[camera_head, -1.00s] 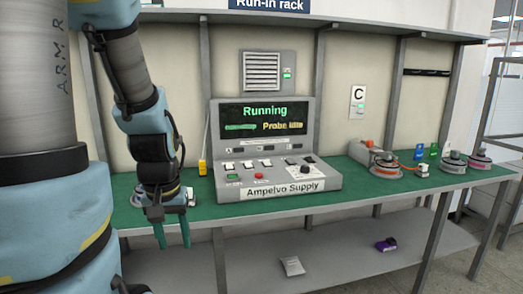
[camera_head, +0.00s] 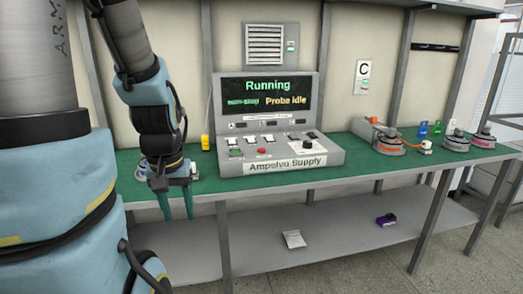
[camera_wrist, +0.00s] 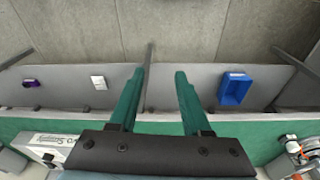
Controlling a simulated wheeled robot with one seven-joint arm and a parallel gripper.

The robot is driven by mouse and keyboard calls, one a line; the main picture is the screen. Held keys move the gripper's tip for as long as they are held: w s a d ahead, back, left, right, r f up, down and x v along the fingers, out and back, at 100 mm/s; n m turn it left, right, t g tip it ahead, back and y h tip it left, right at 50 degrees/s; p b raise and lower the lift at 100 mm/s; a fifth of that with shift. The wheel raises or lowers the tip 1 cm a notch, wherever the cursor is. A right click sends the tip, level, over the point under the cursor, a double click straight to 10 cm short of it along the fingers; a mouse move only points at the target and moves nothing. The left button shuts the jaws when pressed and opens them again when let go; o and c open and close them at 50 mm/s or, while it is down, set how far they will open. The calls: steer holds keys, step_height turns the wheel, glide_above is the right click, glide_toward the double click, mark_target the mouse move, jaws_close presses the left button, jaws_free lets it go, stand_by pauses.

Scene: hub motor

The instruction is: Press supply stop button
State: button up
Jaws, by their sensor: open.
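The Ampelvo Supply unit (camera_head: 285,163) stands on the green bench top, its screen (camera_head: 266,95) reading "Running" and "Probe idle". On its sloped panel a red button (camera_head: 262,151) sits right of a green button (camera_head: 236,153). Several white switches and a black knob (camera_head: 308,145) are also there. My gripper (camera_head: 177,205) hangs left of the unit at the bench's front edge, fingers pointing down, apart from the buttons. In the wrist view my gripper (camera_wrist: 160,75) is open and empty, and a corner of the unit (camera_wrist: 50,148) shows at lower left.
A motor with an orange part (camera_head: 388,145) and other round parts (camera_head: 456,143) stand on the right of the bench. A yellow item (camera_head: 205,142) stands left of the unit. The lower shelf (camera_head: 340,236) holds a white packet (camera_head: 293,239), a purple item (camera_head: 386,220) and a blue bin (camera_wrist: 235,90).

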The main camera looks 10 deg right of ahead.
jaws_close()
stand_by(1.5)
